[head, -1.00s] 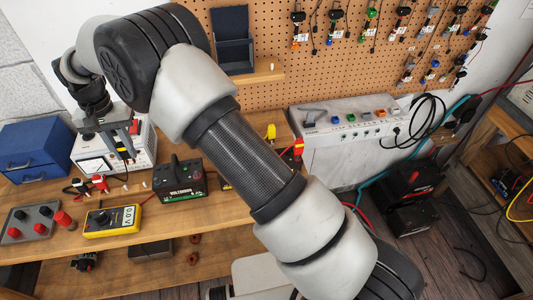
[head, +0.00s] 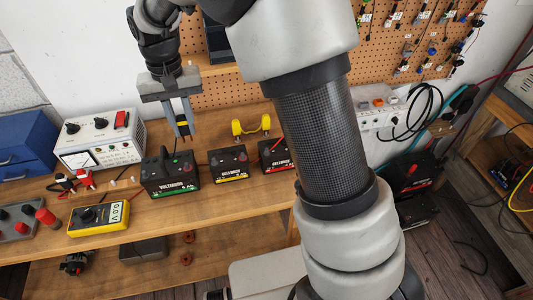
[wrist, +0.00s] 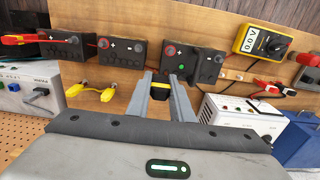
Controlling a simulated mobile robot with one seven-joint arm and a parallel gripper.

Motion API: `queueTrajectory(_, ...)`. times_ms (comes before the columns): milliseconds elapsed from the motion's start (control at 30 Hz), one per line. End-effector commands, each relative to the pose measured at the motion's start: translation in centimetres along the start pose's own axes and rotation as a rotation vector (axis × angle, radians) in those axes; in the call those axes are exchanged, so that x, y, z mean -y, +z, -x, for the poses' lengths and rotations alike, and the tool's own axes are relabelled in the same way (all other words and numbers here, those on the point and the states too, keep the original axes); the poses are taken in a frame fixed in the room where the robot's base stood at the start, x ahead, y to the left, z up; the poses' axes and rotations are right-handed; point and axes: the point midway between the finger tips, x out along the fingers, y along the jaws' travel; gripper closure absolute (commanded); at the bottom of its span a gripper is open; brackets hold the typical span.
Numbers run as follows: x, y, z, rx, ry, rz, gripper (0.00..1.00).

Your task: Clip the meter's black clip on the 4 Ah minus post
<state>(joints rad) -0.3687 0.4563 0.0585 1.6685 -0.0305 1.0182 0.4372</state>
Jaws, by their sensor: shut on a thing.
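My gripper (head: 181,132) is shut on a small black and yellow piece (head: 182,122), which looks like the black clip; it also shows between the fingers in the wrist view (wrist: 159,88). It hangs above and behind the batteries, touching none. In the head view stand a green-striped battery (head: 172,178), a yellow-striped battery (head: 229,164) and a red-striped battery (head: 274,156). Their Ah figures are too small to read surely. In the wrist view a red clip (wrist: 14,40) sits at the far-left battery (wrist: 62,46). The yellow meter (head: 99,217) reads 0.0 V.
A yellow two-ended piece (head: 250,127) lies behind the batteries. A white supply box (head: 99,142), a blue cabinet (head: 25,148) and a grey post block (head: 20,222) stand left. Red and black clips (head: 85,178) lie before the supply box.

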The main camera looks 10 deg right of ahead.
Motion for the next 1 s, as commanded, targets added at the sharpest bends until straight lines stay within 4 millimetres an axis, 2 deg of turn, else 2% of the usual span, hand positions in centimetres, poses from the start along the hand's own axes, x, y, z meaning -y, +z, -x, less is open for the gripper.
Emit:
queueTrajectory(100, -3.1, 0.3, -0.1, -0.001, -0.001, -0.005, 0.91)
queueTrajectory(700, -17.6, 2.1, 0.0, -0.001, 0.0, -0.006, 0.91)
queueTrajectory(867, -20.8, 2.6, 0.0, 0.0, -0.001, -0.005, 0.91)
queueTrajectory(900, -20.5, 2.6, -1.7, 0.003, -0.001, 0.001, 0.91)
queueTrajectory(1000, -20.4, 2.5, -3.2, 0.001, -0.001, 0.001, 0.91)
